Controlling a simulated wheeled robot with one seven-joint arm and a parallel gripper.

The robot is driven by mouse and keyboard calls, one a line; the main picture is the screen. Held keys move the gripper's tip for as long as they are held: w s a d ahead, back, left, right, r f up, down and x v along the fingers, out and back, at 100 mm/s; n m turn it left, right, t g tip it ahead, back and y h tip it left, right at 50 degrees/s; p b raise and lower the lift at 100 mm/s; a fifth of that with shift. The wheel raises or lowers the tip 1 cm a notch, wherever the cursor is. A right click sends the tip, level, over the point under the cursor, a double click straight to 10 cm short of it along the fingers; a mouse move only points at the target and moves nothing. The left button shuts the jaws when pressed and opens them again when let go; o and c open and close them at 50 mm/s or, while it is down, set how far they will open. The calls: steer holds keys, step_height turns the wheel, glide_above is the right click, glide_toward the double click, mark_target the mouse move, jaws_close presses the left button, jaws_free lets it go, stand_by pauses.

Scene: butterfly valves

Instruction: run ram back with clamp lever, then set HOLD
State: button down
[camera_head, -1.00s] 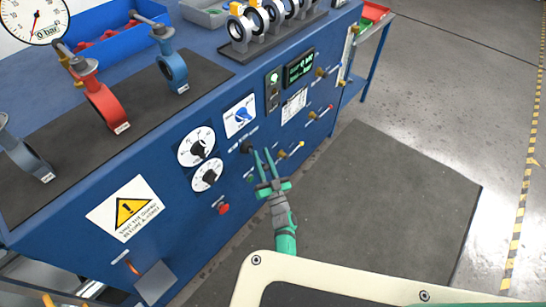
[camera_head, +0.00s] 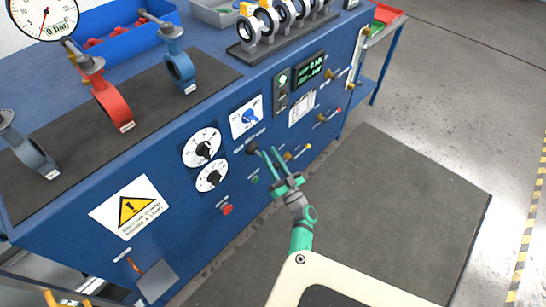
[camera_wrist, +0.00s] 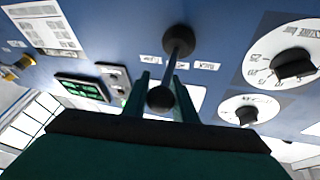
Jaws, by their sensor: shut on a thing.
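The clamp lever is a black lever with a ball end (camera_wrist: 161,98) on the blue front panel of the bench. Its dark base also shows in the head view (camera_head: 252,147), beside my fingertips. My gripper (camera_head: 268,151), with teal fingers, is shut on the lever's ball, one finger on each side in the wrist view (camera_wrist: 164,90). Small labels flank the lever's pivot; the right one seems to read BACK. A blue selector knob (camera_head: 249,117) sits on a white plate above the lever; its position names are too small to read.
Two white dials (camera_head: 203,147) and a red button (camera_head: 227,209) lie left of the lever. A green-lit display (camera_head: 309,68) and several small brass valves (camera_head: 321,118) lie right. Valve bodies (camera_head: 112,103) stand on the bench top.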

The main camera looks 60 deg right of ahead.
steer(key=c, duration=1.4)
jaws_free()
steer(key=shift+w+r, duration=0.15)
steer(key=shift+c, duration=0.2)
steer(key=v, duration=1.1)
